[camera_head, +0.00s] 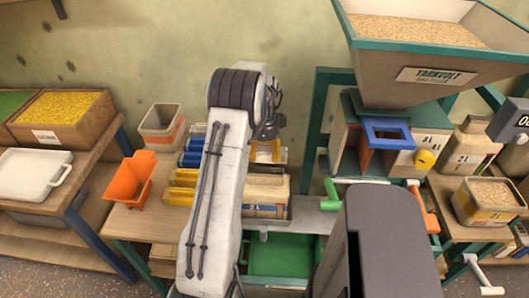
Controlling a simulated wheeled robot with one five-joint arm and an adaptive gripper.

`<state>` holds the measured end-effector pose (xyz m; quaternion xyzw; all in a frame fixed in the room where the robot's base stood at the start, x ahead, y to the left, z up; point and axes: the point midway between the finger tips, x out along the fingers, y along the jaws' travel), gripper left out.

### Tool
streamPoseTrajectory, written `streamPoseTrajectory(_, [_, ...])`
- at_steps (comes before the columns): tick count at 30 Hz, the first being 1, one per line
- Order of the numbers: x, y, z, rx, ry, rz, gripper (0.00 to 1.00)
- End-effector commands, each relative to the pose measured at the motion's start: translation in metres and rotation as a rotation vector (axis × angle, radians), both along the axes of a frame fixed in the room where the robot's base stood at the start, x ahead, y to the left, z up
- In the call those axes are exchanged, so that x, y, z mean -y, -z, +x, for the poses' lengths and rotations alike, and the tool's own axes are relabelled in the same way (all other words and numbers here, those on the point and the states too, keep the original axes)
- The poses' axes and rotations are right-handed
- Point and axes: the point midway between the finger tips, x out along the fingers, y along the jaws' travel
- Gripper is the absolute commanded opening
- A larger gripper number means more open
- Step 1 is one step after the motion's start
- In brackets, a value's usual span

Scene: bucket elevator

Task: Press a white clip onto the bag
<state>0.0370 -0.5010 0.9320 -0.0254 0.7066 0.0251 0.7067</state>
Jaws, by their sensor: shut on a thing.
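A cream bag (266,187) with a blue and red printed lower part stands right of my forearm, in front of the clip rows. My forearm hides its left side. My gripper (267,151) is above and behind the bag, partly hidden by my wrist. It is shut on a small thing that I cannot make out. A pale strip lies just below it at the bag's top; I cannot tell if this is a white clip or the bag's edge. Yellow bars (181,190) and blue bars (192,159) lie in rows left of my forearm.
An orange bin (128,181) and a beige tub (162,127) stand on the left bench. A hopper (418,62) with a blue-framed spout (388,134) stands at the right. A green tray (280,257) lies low in front. A green handle (332,193) juts out right of the bag.

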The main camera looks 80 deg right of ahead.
Motion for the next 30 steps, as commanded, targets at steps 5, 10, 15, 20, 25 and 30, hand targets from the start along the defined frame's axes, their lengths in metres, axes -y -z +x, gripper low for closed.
streamPoseTrajectory(5, [0.0,0.013,0.0,0.0,0.0,0.001,0.31])
streamPoseTrajectory(10, [0.0,0.027,0.0,0.0,0.001,0.002,0.31])
streamPoseTrajectory(15, [0.0,0.041,0.0,0.0,0.001,0.002,0.31])
streamPoseTrajectory(20, [0.0,0.053,0.0,0.0,0.001,0.0,0.31])
streamPoseTrajectory(25, [0.0,0.061,0.0,0.0,0.001,0.0,0.31])
streamPoseTrajectory(30, [0.0,0.063,0.0,0.0,0.001,0.0,0.31])
